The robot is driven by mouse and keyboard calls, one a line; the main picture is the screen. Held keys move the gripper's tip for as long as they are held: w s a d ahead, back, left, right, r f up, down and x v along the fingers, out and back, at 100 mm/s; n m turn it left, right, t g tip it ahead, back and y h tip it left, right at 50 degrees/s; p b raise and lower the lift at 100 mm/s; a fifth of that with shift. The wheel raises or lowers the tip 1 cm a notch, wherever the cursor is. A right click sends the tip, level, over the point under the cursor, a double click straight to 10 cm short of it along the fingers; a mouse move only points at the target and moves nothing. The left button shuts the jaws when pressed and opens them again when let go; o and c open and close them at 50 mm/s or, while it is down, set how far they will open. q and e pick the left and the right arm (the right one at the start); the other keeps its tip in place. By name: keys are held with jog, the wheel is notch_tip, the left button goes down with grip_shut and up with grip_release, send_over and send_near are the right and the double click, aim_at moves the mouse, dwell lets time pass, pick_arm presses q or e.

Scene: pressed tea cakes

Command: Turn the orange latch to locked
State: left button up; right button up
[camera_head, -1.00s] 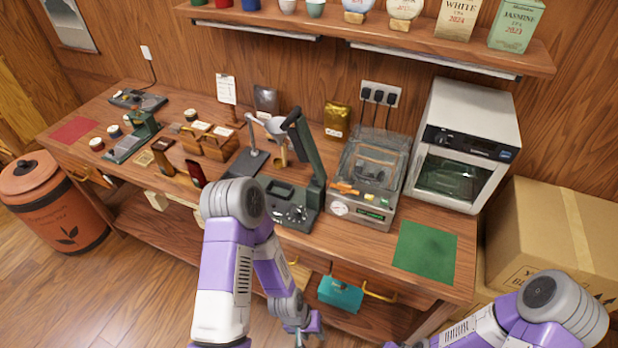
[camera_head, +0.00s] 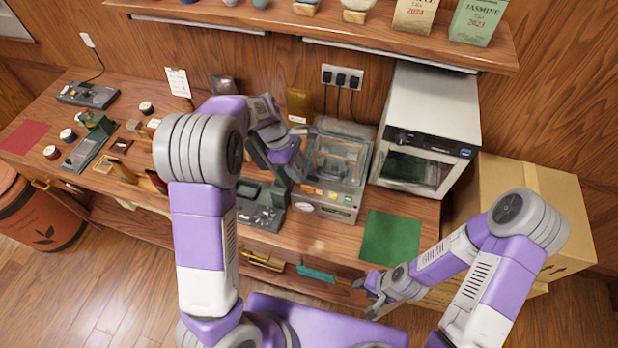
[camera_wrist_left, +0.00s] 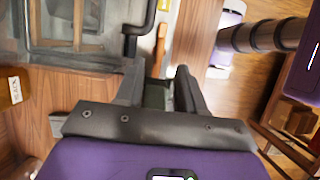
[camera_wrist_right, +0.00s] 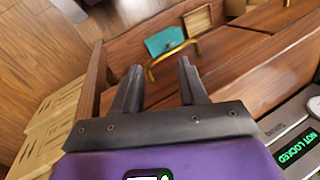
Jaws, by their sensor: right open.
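The orange latch (camera_head: 311,190) is on the front top edge of the clear-lidded machine (camera_head: 340,160). In the left wrist view an orange bar (camera_wrist_left: 160,48) shows just beyond the fingers, beside a black bent handle (camera_wrist_left: 133,32). My left gripper (camera_wrist_left: 158,92) is open, with its fingers short of the orange bar and apart from it. In the head view the left arm reaches over the bench to the machine's left side. My right gripper (camera_wrist_right: 160,85) is open and empty, low in front of the bench. The machine's display (camera_wrist_right: 297,148) reads NOT LOCKED in the right wrist view.
A dark press (camera_head: 262,200) with an upright arm stands close left of the machine. A white oven (camera_head: 425,130) stands to its right. A green mat (camera_head: 390,237) lies clear in front. A brass drawer handle (camera_wrist_right: 170,58) and teal box (camera_wrist_right: 164,40) are below the bench edge.

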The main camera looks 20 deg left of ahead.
aim_at(309, 186)
pick_arm(q)
jog(key=x, duration=0.7)
jog(key=shift+s+d+f, duration=0.1)
jog(key=shift+f, duration=0.2)
grip_shut()
